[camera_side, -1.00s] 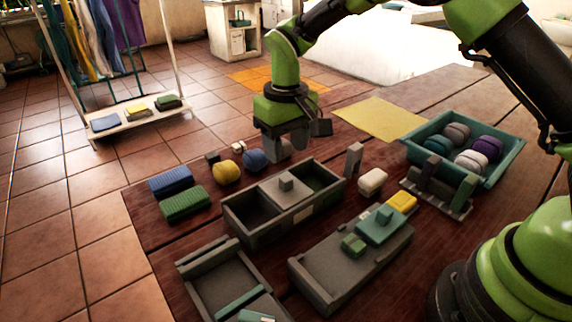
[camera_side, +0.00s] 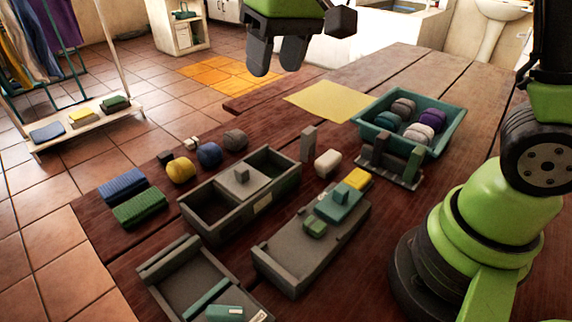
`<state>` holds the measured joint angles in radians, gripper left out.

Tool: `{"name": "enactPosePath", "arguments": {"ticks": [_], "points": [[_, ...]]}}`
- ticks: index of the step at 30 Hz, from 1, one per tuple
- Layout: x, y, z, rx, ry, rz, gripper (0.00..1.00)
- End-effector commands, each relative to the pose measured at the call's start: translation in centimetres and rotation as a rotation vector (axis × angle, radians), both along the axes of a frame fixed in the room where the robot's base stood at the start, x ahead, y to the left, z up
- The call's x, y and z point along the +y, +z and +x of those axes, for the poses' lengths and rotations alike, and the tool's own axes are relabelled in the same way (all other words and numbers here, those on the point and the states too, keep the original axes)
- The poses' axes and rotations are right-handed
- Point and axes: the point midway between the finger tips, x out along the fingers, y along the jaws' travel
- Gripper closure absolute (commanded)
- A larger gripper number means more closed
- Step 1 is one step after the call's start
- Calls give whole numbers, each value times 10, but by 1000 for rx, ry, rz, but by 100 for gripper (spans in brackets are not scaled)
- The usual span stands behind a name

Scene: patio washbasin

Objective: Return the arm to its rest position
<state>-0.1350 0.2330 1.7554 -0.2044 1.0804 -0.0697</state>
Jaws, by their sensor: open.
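My gripper (camera_side: 276,57) is high above the far edge of the wooden table (camera_side: 450,75), at the top of the side view. Its two dark fingers point down and stand apart, with nothing between them. My green and black arm base stands at the right; the middle of my arm is out of the frame at the top. The gripper is clear of every object on the table.
A grey divided box (camera_side: 256,203) with a lidded part stands mid-table. Yellow (camera_side: 180,170), blue (camera_side: 209,154) and grey (camera_side: 235,139) balls sit behind it. A teal tray (camera_side: 459,127) holds several balls. A yellow cloth (camera_side: 329,101) lies flat, with bare wood beyond it.

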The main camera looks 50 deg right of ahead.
Motion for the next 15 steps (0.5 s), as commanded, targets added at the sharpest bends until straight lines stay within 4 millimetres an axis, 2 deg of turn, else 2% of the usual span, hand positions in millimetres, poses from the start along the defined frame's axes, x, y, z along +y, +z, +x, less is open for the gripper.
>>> {"name": "enactPosePath", "arguments": {"ticks": [1, 6, 12, 15], "points": [[-5, 15, -16, -42, -23, 17, 51], [-17, 42, -70, -154, -89, 72, 51], [-24, 48, -130, -281, -163, 128, 51], [-26, 44, -150, -328, -188, 147, 51]]}}
